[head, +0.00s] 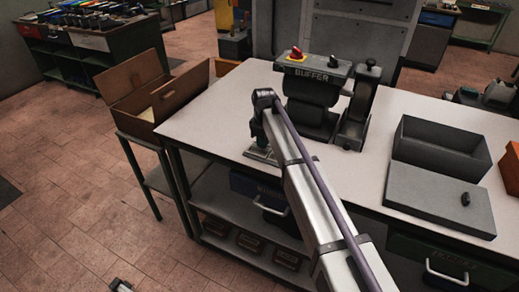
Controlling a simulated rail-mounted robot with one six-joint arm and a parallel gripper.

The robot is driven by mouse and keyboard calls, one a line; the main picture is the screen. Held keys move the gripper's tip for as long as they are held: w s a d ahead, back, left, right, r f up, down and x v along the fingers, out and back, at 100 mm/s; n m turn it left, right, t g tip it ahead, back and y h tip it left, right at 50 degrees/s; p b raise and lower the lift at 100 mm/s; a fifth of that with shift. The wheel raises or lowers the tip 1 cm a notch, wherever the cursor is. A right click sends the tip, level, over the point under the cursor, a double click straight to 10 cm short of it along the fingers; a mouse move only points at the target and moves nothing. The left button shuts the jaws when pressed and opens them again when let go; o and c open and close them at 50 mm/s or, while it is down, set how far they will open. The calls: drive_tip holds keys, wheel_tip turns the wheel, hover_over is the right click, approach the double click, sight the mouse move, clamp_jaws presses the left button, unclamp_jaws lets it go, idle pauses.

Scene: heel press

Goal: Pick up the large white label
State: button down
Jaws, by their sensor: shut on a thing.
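My arm rises from the bottom right edge to a dark joint above the left part of the pale workbench (213,118). My gripper's fingers cannot be made out, so what they hold does not show. No large white label can be clearly identified. A pale, flat piece (146,114) shows inside the open brown box (137,88) left of the bench, but I cannot tell what it is.
A grey buffer machine (312,92) stands at the bench's back. The bench's left corner is clear.

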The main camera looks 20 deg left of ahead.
idle(0.3)
wheel_tip(320, 180, up, 10)
drive_tip(key=p, duration=1)
